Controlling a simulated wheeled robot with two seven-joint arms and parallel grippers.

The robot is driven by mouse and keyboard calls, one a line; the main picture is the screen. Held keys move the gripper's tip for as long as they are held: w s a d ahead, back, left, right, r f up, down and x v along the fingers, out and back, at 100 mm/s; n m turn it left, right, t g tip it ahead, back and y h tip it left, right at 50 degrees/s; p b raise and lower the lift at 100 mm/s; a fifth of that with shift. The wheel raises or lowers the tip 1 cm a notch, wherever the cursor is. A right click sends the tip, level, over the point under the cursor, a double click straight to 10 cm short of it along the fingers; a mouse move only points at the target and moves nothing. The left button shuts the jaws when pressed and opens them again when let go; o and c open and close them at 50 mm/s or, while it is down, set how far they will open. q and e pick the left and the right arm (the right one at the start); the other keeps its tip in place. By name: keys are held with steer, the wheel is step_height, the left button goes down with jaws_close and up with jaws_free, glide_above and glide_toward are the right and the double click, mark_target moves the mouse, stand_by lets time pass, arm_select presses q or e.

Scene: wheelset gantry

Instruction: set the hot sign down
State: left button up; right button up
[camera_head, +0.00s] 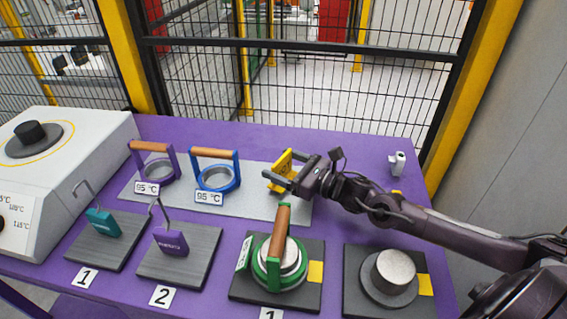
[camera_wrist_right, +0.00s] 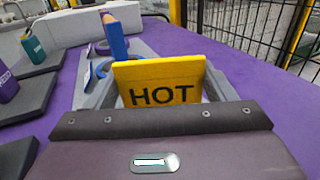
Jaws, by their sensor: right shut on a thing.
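The yellow hot sign (camera_head: 281,184) is at the right end of the grey mat (camera_head: 245,205) on the purple table. It also shows in the right wrist view (camera_wrist_right: 160,78), with HOT in dark letters facing the camera. My right gripper (camera_head: 281,168) is shut on the sign, with a finger on either side. The sign is close to the mat; I cannot tell whether its lower edge touches it. My left gripper is not in view.
Blue (camera_head: 217,176) and purple (camera_head: 158,168) ring carriers with wooden handles stand left on the mat, by 95 °C labels. A green carrier (camera_head: 273,268) sits in front. A metal cylinder (camera_head: 393,270) is front right. A white heater (camera_head: 70,150) is far left.

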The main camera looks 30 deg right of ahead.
steer(key=shift+f, duration=0.1)
steer(key=shift+f+b, duration=0.5)
steer(key=shift+b, duration=0.05)
stand_by(0.3)
steer(key=shift+s+d+f, duration=0.1)
steer(key=shift+f, duration=0.05)
